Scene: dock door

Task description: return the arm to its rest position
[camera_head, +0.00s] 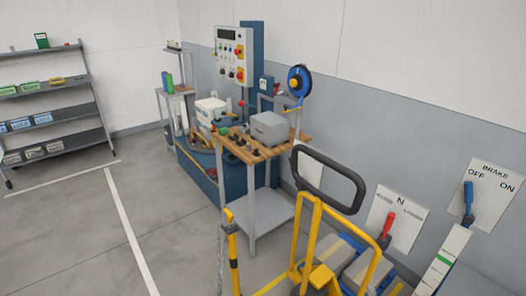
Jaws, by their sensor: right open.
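I cannot make out either of my arms or grippers in the head view. No fingers show at any of the fixtures or over the floor. A yellow frame (315,240) with a black loop handle (328,175) stands upright in the lower middle. A red lever (386,226) stands in front of a white panel marked N, and a blue lever (468,197) in front of a panel marked BRAKE, OFF and ON.
A wood-topped workbench (243,149) holds a grey box (269,128). Behind it are a control panel (234,55) and a blue hose reel (299,81). A shelf rack (58,136) stands far left. The floor (100,235) at left is clear, with white lines.

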